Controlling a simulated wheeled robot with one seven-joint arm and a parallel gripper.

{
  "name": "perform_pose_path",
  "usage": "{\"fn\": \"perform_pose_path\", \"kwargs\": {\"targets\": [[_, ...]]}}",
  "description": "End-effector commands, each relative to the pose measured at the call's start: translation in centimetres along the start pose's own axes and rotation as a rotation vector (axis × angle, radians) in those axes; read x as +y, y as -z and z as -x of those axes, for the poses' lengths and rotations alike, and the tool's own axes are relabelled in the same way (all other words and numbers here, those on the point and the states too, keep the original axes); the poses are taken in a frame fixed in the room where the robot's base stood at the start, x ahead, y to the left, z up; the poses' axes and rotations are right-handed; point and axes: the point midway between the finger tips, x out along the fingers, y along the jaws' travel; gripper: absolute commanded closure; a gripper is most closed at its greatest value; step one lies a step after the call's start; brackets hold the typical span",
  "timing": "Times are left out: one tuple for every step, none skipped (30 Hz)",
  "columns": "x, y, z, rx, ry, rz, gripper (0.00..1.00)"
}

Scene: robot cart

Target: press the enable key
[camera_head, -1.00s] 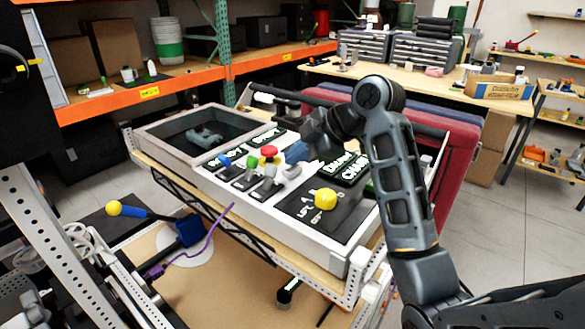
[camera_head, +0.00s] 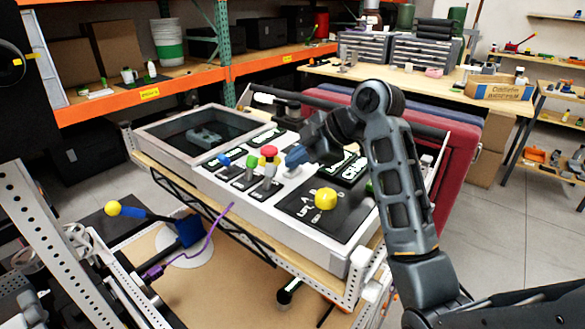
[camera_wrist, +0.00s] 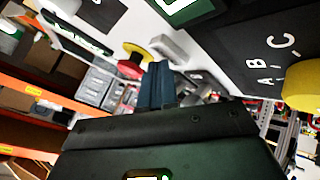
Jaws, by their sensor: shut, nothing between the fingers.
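A white control panel (camera_head: 300,228) lies tilted on a cart. It carries a blue knob (camera_head: 224,161), a green knob (camera_head: 252,160), a red button (camera_head: 269,151) and a large yellow knob (camera_head: 326,198). Black plates with green-edged labels (camera_head: 343,162) sit behind my gripper; I cannot read which part is the enable key. My gripper (camera_head: 293,158) has blue fingertips, shut and empty, just above the panel right of the red button. In the wrist view the fingertips (camera_wrist: 157,86) are together, near the red button (camera_wrist: 131,68) and a silver lever (camera_wrist: 168,47). Contact cannot be told.
A dark recessed screen (camera_head: 195,130) fills the panel's left end. A black bar (camera_head: 400,122) runs behind the panel. A red padded case (camera_head: 460,170) stands behind the cart. Orange shelving (camera_head: 180,85) and a workbench (camera_head: 450,85) are farther back. Floor is open at right.

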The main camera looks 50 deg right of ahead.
Motion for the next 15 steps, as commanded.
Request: {"fn": "perform_pose_path", "kwargs": {"targets": [[-0.09, -0.08, -0.11, 0.0, 0.001, -0.001, 1.0], [-0.11, -0.09, -0.13, 0.0, 0.001, -0.001, 1.0], [-0.11, -0.09, -0.13, 0.0, 0.001, -0.001, 1.0], [-0.09, -0.08, -0.11, 0.0, 0.001, -0.001, 1.0], [-0.09, -0.08, -0.11, 0.0, 0.001, -0.001, 1.0], [-0.09, -0.08, -0.11, 0.0, 0.001, -0.001, 1.0], [-0.09, -0.08, -0.11, 0.0, 0.001, -0.001, 1.0], [-0.09, -0.08, -0.11, 0.0, 0.001, -0.001, 1.0], [-0.09, -0.08, -0.11, 0.0, 0.001, -0.001, 1.0], [-0.09, -0.08, -0.11, 0.0, 0.001, -0.001, 1.0], [-0.08, -0.07, -0.09, 0.0, 0.001, -0.001, 1.0], [-0.04, -0.03, -0.04, 0.0, 0.001, 0.0, 1.0], [0.0, 0.01, 0.01, 0.0, 0.001, 0.0, 1.0], [0.05, 0.06, 0.08, 0.0, 0.001, 0.0, 1.0], [0.14, 0.15, 0.19, 0.0, 0.001, 0.0, 1.0]]}}
